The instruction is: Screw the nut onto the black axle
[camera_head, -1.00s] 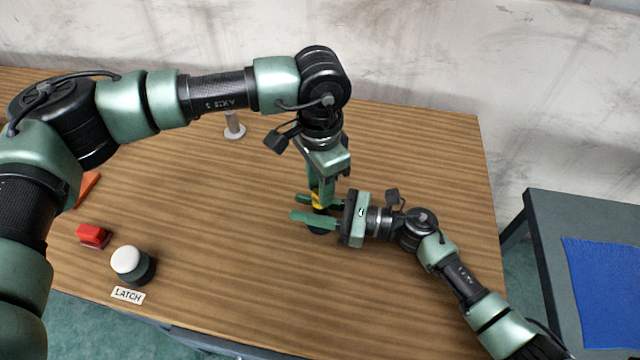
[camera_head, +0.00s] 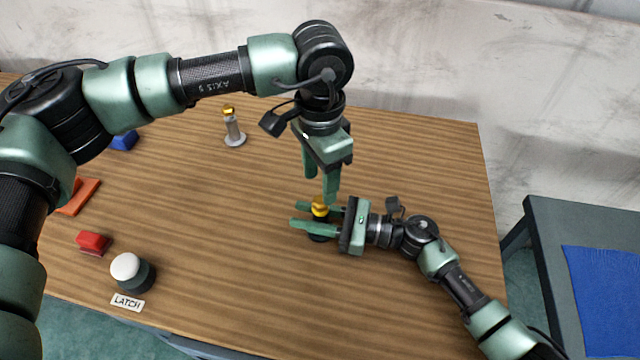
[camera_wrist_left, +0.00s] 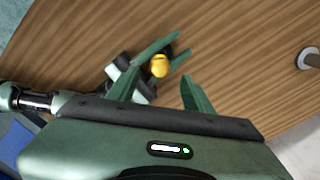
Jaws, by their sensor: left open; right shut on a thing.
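The yellow nut (camera_head: 319,207) sits at the top of the black axle (camera_head: 319,229); how far it is threaded on I cannot tell. My right gripper (camera_head: 303,216) is shut on the black axle, its fingers reaching in from the right on both sides of it. My left gripper (camera_head: 322,187) is open and empty, pointing down just above the nut. In the left wrist view the nut (camera_wrist_left: 160,66) shows beyond and between the open left fingers (camera_wrist_left: 160,85), apart from them, with the axle mostly hidden.
A grey post (camera_head: 234,130) with a yellow top (camera_head: 229,111) stands at the back. At left are a white-topped button (camera_head: 126,267) with a LATCH label (camera_head: 128,302), a red block (camera_head: 93,241), an orange piece (camera_head: 80,196) and a blue block (camera_head: 124,140). The table's (camera_head: 420,170) right side is clear.

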